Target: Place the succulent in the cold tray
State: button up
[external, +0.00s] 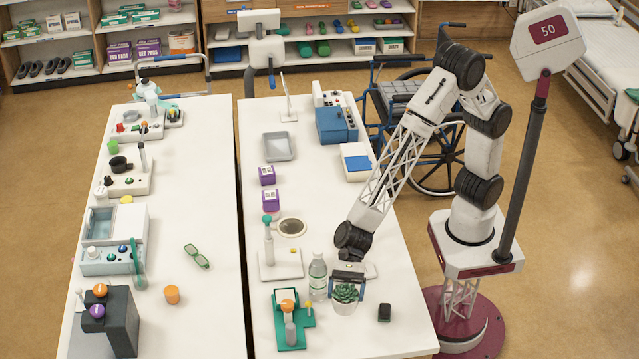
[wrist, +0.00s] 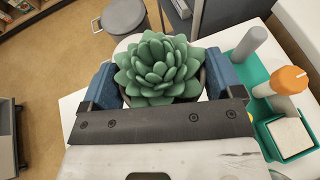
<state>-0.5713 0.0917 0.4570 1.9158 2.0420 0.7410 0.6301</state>
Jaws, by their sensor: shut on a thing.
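The succulent (external: 345,293) is a green rosette plant in a white pot, near the front of the right table. My gripper (external: 348,277) is above and around it, shut on it. In the wrist view the succulent (wrist: 160,68) sits between my two blue fingers (wrist: 158,88), and its leaves hide most of the pot. I cannot tell whether the pot touches the table. A shallow grey tray (external: 279,158) lies empty farther back on the right table. A light-blue basin unit (external: 99,222) stands on the left table. I cannot tell for sure which is the cold tray.
A black device (external: 384,313) lies to the right. Purple boxes (external: 270,199) stand before the grey tray. A gap separates the tables.

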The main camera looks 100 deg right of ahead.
notch_tip(320, 180, up, 17)
jog(key=w+d+m+t, duration=0.1)
jog(key=w+d, duration=0.3)
jog(key=d, duration=0.4)
jog(key=w+d+m+t+h, duration=0.1)
jog(key=w+d, duration=0.3)
jog(key=d, duration=0.5)
jog(key=w+d+m+t, duration=0.1)
jog(key=w+d, duration=0.3)
jog(key=d, duration=0.4)
jog(key=w+d+m+t+h, duration=0.2)
jog(key=w+d+m+t, duration=0.1)
jog(key=d, duration=2.4)
jog(key=s+d+m+t+h, duration=0.15)
jog(key=s+d, duration=0.45)
jog(key=d, duration=0.8)
jog(key=s+d+m+h, duration=0.2)
jog(key=s+d, duration=0.3)
jog(key=d, duration=0.8)
jog(key=s+d+m+t+h, duration=0.15)
jog(key=s+d, duration=0.45)
jog(key=d, duration=0.8)
notch_tip(320, 180, down, 22)
jog(key=shift+a+f, duration=0.15)
jog(key=shift+f, duration=0.1)
jog(key=shift+w, duration=0.2)
